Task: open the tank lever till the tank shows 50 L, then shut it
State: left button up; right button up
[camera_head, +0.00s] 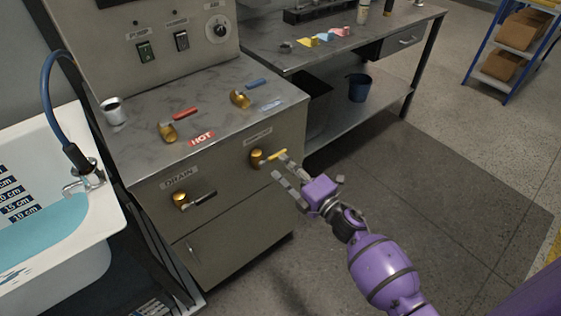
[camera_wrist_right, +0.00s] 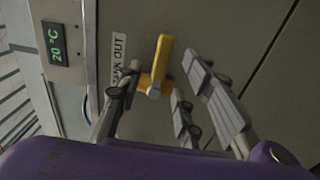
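The tank lever has a brass body and a yellow handle (camera_head: 276,155) and sits on the cabinet's front face. In the right wrist view the yellow handle (camera_wrist_right: 161,62) stands out beside a partly hidden label (camera_wrist_right: 120,55) ending in "OUT". My right gripper (camera_head: 281,167) is open just in front of the lever. In the wrist view its fingers (camera_wrist_right: 160,75) lie to either side of the handle, with visible gaps; contact cannot be made out. No litre reading for the tank is legible. My left gripper is not in view.
The drain lever (camera_head: 201,198) is lower left on the same cabinet. Red-handled (camera_head: 184,113) and blue-handled (camera_head: 256,83) levers are on top. A bathtub (camera_head: 95,268) with blue water stands left. A green display (camera_wrist_right: 55,44) reads 20 °C. Floor (camera_head: 420,210) right of the cabinet is clear.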

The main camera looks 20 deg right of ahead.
aim_at(277, 158)
jog(key=shift+x, duration=1.6)
jog(key=shift+c, duration=0.6)
grip_shut()
